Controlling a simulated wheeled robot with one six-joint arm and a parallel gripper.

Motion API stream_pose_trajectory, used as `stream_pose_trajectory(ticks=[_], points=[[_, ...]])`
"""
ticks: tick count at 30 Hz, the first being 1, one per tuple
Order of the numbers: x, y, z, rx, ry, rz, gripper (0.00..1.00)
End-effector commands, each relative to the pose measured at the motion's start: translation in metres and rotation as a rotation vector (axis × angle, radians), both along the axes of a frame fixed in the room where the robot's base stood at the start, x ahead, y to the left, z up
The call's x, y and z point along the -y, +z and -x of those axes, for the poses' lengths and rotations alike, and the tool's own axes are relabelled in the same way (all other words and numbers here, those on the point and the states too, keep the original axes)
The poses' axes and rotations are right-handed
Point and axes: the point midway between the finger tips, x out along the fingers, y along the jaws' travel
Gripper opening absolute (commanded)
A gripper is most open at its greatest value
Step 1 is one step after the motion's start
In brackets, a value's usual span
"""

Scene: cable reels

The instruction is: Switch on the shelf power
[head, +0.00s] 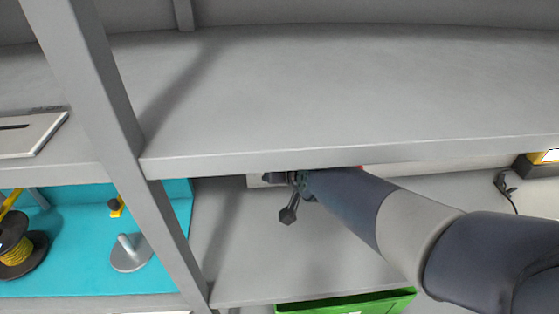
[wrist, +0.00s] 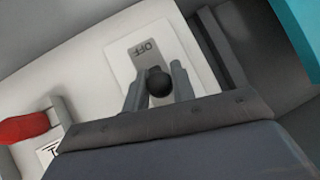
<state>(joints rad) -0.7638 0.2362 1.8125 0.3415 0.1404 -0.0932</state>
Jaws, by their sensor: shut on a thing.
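In the wrist view, a white switch plate (wrist: 127,55) is on a pale wall, with a grey panel (wrist: 146,50) marked OFF near its top. A dark round knob (wrist: 159,82) sits below the word. My gripper (wrist: 159,88) is shut on the knob, one finger on each side. The lower part of the plate is hidden behind my gripper. In the head view my gripper (head: 283,180) reaches under the front edge of the grey shelf, and the knob is not clear there.
A red thing (wrist: 24,128) is at the left in the wrist view. In the head view, a grey upright (head: 100,90) stands left of my arm. A green crate (head: 345,303) is below. A yellow cable reel (head: 18,245) and a stand (head: 131,253) are on the turquoise surface.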

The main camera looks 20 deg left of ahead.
Motion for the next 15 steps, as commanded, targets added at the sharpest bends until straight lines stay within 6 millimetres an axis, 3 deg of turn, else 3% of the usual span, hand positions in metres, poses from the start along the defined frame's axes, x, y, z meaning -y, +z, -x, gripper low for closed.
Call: stream_pose_trajectory(ticks=[11,12,15], points=[[0.0000,-0.0005,0.0000,-0.003,0.000,0.001,0.02],[0.0000,-0.0005,0.0000,-0.002,0.000,0.001,0.27],[0.0000,-0.0005,0.0000,-0.002,0.000,0.001,0.35]])
